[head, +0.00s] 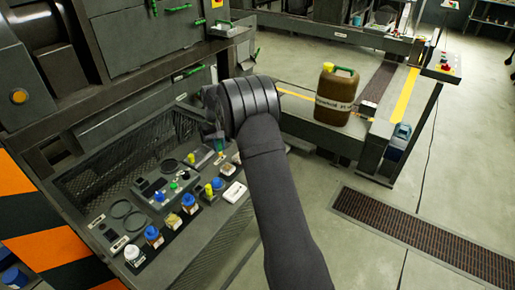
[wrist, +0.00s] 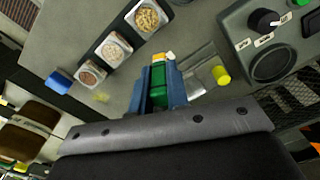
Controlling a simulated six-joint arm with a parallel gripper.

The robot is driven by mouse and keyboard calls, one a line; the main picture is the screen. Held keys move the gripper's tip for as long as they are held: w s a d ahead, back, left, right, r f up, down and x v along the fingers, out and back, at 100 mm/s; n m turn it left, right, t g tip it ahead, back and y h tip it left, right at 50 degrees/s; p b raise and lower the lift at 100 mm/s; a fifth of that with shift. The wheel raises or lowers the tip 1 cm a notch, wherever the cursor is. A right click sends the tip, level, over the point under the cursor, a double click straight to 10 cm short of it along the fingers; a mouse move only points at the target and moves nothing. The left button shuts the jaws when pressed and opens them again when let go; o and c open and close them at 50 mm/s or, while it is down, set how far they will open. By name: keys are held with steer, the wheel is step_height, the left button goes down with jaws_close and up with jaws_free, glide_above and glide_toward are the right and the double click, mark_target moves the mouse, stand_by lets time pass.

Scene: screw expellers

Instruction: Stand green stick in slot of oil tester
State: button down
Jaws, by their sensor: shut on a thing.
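My gripper (wrist: 164,82) is shut on the green stick (wrist: 158,84), which shows between its blue fingers in the wrist view. A white and orange piece shows at the stick's far end. In the head view my gripper (head: 213,128) is above the far right part of the bench, mostly hidden by my own arm. A grey device (wrist: 236,30) with a black knob shows at upper right in the wrist view. I cannot make out the slot.
A row of sample jars with blue, white and yellow caps (head: 154,237) lines the front of the bench. A yellow-topped piece (wrist: 221,75) is just right of my fingers. Open sample cups (wrist: 118,48) stand left of them. A brown canister (head: 336,95) stands on another bench.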

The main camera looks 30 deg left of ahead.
steer(key=s+a+r+n, duration=0.25)
steer(key=s+a, duration=0.55)
steer(key=s, duration=0.5)
steer(key=s+a+r+n, duration=0.2)
steer(key=s+a+n, duration=0.1)
steer(key=s+a, duration=0.8)
steer(key=shift+m, duration=0.25)
steer(key=shift+s+d+f, duration=0.35)
steer(key=shift+d+f, duration=0.05)
steer(key=shift+f, duration=0.35)
steer(key=shift+s+d+f, duration=0.4)
steer(key=shift+d+f, duration=0.05)
steer(key=shift+f, duration=0.35)
steer(key=shift+s+d+f, duration=0.35)
steer(key=shift+d+f, duration=0.05)
steer(key=shift+f, duration=0.35)
steer(key=shift+f, duration=0.7)
steer(key=shift+f, duration=0.5)
steer(key=shift+f, duration=0.35)
steer(key=shift+f, duration=0.3)
steer(key=shift+d+f, duration=0.1)
steer(key=shift+f, duration=0.15)
